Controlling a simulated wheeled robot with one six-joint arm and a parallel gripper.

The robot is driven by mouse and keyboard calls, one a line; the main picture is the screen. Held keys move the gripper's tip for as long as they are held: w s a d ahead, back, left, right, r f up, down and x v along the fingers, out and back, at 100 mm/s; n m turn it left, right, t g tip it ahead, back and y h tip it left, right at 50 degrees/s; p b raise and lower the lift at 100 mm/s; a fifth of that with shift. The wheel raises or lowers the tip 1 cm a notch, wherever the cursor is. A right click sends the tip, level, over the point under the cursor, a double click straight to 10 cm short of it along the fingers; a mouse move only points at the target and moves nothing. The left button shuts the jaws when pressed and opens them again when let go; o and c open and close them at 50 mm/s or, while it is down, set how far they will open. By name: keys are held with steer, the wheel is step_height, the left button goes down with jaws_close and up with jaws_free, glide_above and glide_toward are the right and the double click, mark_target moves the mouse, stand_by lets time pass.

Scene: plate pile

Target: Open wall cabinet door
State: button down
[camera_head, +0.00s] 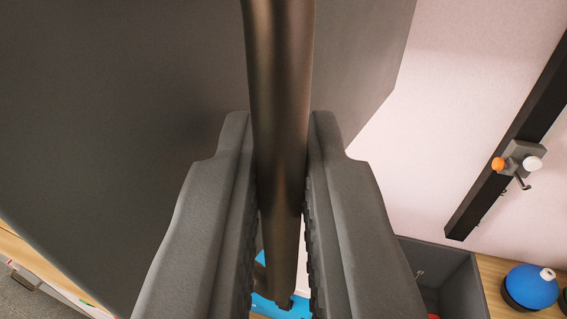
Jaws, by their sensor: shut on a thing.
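The wall cabinet door (130,120) is a large dark grey panel that fills the left and upper part of the view. A long, dark bronze bar handle (279,90) runs from the top edge down between my fingers. My gripper (279,190) is shut on the handle, with one finger on each side of it. The handle's lower end shows below and between the fingers. The fingers hide part of the door's lower area. I cannot tell how far the door stands open.
A pale wall (440,110) lies to the right, with a dark rail (490,185) bearing a small hook fixture (520,160). Below are a dark grey bin (440,270) and a blue round object (530,287) on a wooden surface. A wooden edge shows at lower left.

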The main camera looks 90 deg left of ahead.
steer(key=c, duration=1.9)
jaws_free()
steer(key=shift+a, duration=0.15)
steer(key=d, duration=1.7)
steer(key=shift+s+d, duration=0.15)
steer(key=shift+d, duration=0.1)
